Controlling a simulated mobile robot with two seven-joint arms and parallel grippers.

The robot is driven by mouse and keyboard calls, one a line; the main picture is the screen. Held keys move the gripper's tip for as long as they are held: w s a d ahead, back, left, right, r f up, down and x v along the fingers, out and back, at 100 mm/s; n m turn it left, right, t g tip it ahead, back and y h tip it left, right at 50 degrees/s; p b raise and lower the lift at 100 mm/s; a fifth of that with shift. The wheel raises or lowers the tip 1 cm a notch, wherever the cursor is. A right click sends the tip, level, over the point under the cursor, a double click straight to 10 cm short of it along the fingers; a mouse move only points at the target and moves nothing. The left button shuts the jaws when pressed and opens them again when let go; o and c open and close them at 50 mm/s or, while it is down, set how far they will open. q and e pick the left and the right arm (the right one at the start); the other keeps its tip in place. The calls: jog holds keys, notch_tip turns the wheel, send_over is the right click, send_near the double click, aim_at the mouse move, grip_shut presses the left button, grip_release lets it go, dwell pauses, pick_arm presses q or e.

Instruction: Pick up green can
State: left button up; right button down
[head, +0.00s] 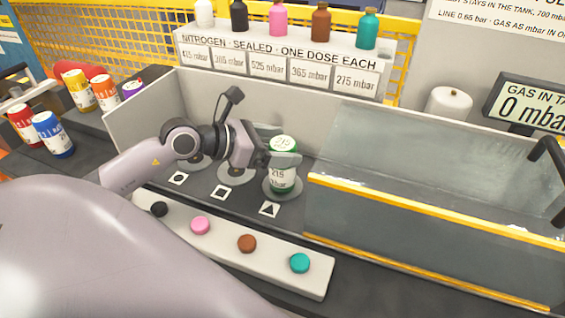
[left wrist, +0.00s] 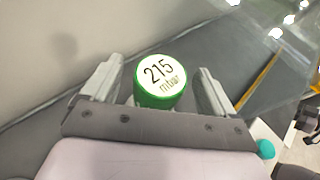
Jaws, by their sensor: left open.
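The green can (head: 282,172) stands upright on a round pad (head: 283,196) beside the triangle mark, with a white label reading 215. In the left wrist view the can (left wrist: 160,84) shows its lid, marked 215 mbar, between the two fingers. My left gripper (head: 284,160) is open, with its fingers on either side of the can near its top. I cannot tell whether a finger touches it. The far side of the can and the far finger are partly hidden in the head view. My right gripper is not in view.
A clear-walled tank (head: 430,180) with yellow edges stands close to the right. A panel (head: 225,228) with several coloured buttons lies in front. A yellow can (head: 78,91), blue can (head: 53,135) and others stand left. Bottles (head: 278,18) line the shelf behind.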

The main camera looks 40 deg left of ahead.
pick_arm(q)
jog(key=shift+x, duration=1.4)
jog(key=shift+r, duration=0.1)
jog(key=c, duration=1.3)
jog(key=shift+r, duration=0.1)
